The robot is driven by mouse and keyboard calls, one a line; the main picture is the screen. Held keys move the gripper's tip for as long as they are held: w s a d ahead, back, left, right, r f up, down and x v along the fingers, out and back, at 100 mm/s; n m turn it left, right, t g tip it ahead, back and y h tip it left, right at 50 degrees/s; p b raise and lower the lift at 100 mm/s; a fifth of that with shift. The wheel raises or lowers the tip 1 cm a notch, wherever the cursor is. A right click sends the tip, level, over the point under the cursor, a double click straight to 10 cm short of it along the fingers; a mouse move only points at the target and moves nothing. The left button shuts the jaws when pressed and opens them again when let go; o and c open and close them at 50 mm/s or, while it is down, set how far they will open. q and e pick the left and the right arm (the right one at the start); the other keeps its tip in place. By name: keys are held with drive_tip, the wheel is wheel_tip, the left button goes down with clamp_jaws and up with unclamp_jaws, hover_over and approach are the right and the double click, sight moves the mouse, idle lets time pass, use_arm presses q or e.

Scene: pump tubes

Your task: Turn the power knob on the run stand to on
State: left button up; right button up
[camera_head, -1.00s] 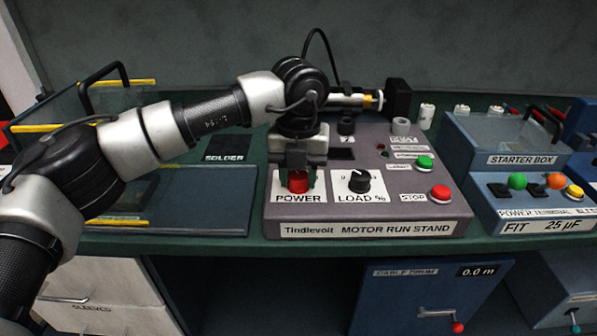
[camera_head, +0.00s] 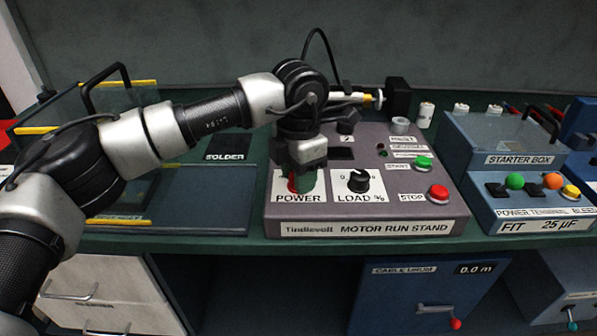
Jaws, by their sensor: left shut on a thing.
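The motor run stand (camera_head: 365,228) is a grey-mauve console on the green bench, in the middle of the head view. Its red power knob (camera_head: 292,184) sits above the POWER label (camera_head: 298,198) at the front left of the panel. My left gripper (camera_head: 302,182) points down over the knob and is shut on it. The fingers and wrist hide most of the knob, so its exact setting cannot be read. My right gripper is out of view.
The black load knob (camera_head: 358,181), green start button (camera_head: 423,163) and red stop button (camera_head: 438,194) are on the same panel. The starter box (camera_head: 520,160) stands to the right. A blue tray (camera_head: 205,205) lies left of the stand.

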use_arm(q)
drive_tip(key=shift+m, duration=1.8)
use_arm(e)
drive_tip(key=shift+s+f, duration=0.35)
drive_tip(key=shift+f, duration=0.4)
use_arm(q)
drive_tip(key=o, duration=0.9)
drive_tip(key=shift+r, duration=0.3)
wheel_tip(320, 180, up, 10)
drive_tip(key=shift+r+p, duration=0.15)
drive_tip(key=shift+p, duration=0.55)
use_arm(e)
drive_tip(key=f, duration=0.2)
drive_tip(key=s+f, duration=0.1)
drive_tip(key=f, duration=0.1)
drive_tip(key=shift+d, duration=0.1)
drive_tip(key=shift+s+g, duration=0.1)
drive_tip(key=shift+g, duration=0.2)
